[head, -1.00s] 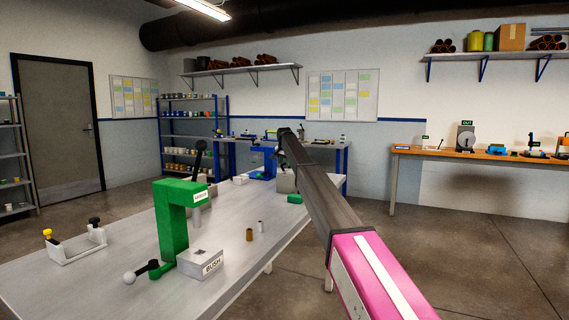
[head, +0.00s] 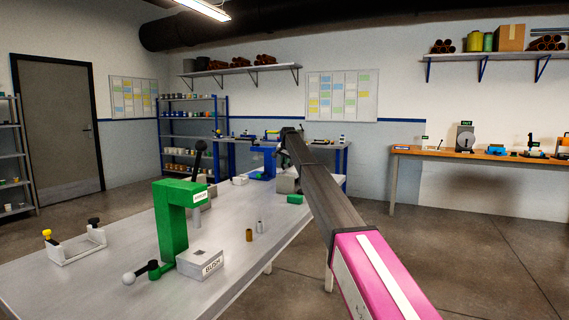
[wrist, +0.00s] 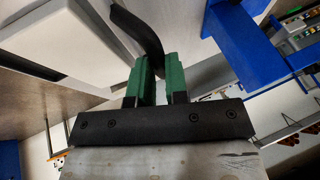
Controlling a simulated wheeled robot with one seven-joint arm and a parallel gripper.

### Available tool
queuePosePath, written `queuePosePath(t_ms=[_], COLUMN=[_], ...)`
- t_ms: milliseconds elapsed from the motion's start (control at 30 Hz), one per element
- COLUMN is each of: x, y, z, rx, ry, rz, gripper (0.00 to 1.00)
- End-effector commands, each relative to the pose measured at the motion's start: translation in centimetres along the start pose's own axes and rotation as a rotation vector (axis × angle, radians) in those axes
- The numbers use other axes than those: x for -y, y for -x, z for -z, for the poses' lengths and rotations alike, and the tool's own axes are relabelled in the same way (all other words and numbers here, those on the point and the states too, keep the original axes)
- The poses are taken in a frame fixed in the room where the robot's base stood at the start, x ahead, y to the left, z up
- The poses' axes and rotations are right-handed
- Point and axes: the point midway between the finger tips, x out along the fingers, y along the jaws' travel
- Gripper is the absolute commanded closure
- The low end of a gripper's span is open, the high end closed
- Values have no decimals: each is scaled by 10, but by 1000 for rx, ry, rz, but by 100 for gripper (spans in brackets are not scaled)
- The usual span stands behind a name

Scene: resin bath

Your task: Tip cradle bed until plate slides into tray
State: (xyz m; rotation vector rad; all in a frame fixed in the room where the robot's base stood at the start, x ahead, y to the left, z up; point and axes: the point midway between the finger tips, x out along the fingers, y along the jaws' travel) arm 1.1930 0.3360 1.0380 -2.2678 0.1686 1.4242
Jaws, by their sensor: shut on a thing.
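In the wrist view my gripper (wrist: 155,75) has its two green fingers closed on a black curved bar (wrist: 138,28), which looks like a handle. The bar runs up and to the left past a pale grey box-like body (wrist: 55,40). In the head view my arm reaches to the far end of the steel table and hides the gripper. A grey block (head: 286,185) shows just below and left of the arm's end. I cannot make out the cradle bed, the plate or the tray for certain in either view.
A blue frame (wrist: 250,45) stands close on the right in the wrist view. The steel table (head: 120,285) holds a green press (head: 172,225), two small bushes and a white holder (head: 78,247). An orange-topped bench (head: 480,155) stands at right. The floor between is clear.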

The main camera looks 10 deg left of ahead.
Motion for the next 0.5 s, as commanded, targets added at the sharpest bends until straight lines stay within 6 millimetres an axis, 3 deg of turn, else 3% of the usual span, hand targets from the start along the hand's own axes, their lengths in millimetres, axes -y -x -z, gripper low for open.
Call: queuePosePath(t_ms=[500], x=[-16], y=[26], z=[10], rx=[3], ry=[-100], rz=[237], gripper=[100])
